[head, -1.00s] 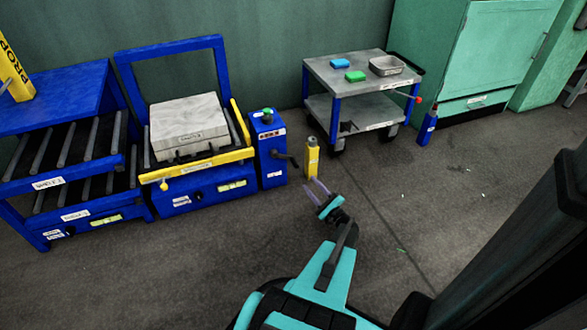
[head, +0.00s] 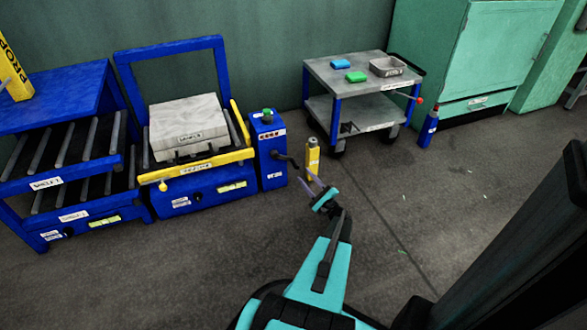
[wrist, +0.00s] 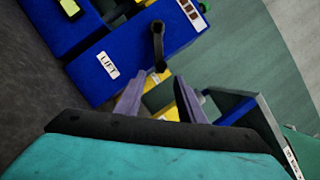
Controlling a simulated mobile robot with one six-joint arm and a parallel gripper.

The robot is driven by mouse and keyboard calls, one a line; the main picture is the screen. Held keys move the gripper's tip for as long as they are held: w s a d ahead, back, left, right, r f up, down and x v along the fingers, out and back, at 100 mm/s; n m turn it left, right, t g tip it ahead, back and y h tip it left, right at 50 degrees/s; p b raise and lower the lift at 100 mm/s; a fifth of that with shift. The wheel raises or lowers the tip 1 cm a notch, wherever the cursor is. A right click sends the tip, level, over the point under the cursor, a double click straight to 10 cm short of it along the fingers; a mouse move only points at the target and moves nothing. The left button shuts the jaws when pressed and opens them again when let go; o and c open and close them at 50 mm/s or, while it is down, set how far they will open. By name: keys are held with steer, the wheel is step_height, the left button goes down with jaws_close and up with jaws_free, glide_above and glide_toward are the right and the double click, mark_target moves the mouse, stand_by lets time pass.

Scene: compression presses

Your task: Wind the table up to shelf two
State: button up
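The lift table (head: 196,170) has a blue frame and a yellow front edge, and bears a pale grey slab (head: 188,122). Right of it stands a blue lift box (head: 270,165) with a green-topped knob and a dark crank (head: 286,158). The wrist view shows the box's LIFT label (wrist: 108,65) and the crank (wrist: 158,45). My gripper (head: 307,178) is open and empty, just right of the crank. In the wrist view, the crank's near end shows above the gap between my purple fingers (wrist: 158,85); I cannot tell that they touch it.
A blue roller rack (head: 60,130) with labelled shelves stands left of the table. A grey trolley (head: 345,85) with blue and green blocks and a tray is farther back.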

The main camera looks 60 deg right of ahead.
mark_target(295, 164)
steer(key=shift+b+x, duration=1.2)
steer(key=shift+x, duration=3.1)
